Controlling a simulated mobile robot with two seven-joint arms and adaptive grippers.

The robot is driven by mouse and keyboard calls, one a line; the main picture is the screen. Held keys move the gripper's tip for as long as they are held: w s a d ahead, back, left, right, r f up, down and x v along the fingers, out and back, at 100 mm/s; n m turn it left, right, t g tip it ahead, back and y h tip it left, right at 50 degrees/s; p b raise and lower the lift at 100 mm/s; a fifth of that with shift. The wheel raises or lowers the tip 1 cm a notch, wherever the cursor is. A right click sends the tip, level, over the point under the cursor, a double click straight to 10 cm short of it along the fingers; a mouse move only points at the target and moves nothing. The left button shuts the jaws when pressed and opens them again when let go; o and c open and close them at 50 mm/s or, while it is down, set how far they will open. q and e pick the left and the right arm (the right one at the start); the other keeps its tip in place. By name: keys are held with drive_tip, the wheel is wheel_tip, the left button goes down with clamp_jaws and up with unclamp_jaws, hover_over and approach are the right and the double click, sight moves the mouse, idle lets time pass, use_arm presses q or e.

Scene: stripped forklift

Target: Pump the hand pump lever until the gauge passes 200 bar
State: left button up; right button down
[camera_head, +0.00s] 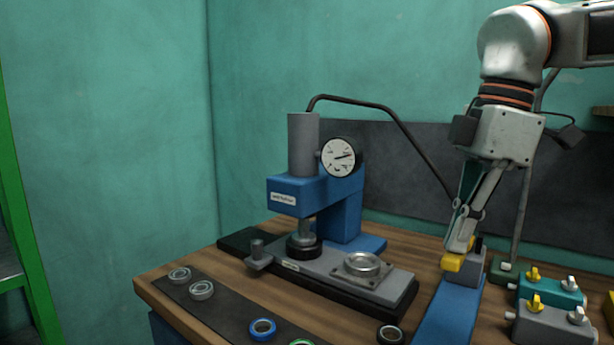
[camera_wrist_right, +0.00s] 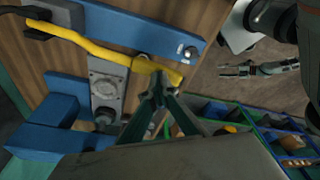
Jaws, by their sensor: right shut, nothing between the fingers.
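The hand pump (camera_head: 445,308) is a long blue body on the right part of the bench, with the yellow end of its lever (camera_head: 452,263) showing. In the wrist view the yellow lever (camera_wrist_right: 108,57) runs along the blue pump body (camera_wrist_right: 140,28). My right gripper (camera_head: 461,243) is shut and empty, pointing down at the lever's yellow end. In the wrist view its fingertips (camera_wrist_right: 158,92) overlap the lever near its end; I cannot tell whether they touch. The round white gauge (camera_head: 341,157) has its needle pointing right; its numbers are too small to read. My left gripper is not in view.
A blue press (camera_head: 345,205) with a grey slide plate stands left of the pump. A black hose (camera_head: 385,108) arches from the press toward the pump. Valve blocks (camera_head: 548,290) stand at right. Rings (camera_head: 263,328) lie on a dark mat at the front.

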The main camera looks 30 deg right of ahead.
drive_tip(key=r+p, duration=0.2)
drive_tip(key=r, duration=0.4)
drive_tip(key=shift+w+r, duration=0.15)
drive_tip(key=shift+w, duration=0.05)
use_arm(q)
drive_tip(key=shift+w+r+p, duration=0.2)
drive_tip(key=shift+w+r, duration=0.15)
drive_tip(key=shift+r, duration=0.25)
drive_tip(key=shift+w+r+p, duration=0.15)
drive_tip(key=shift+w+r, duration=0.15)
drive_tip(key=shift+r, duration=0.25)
use_arm(e)
drive_tip(key=shift+r, duration=0.35)
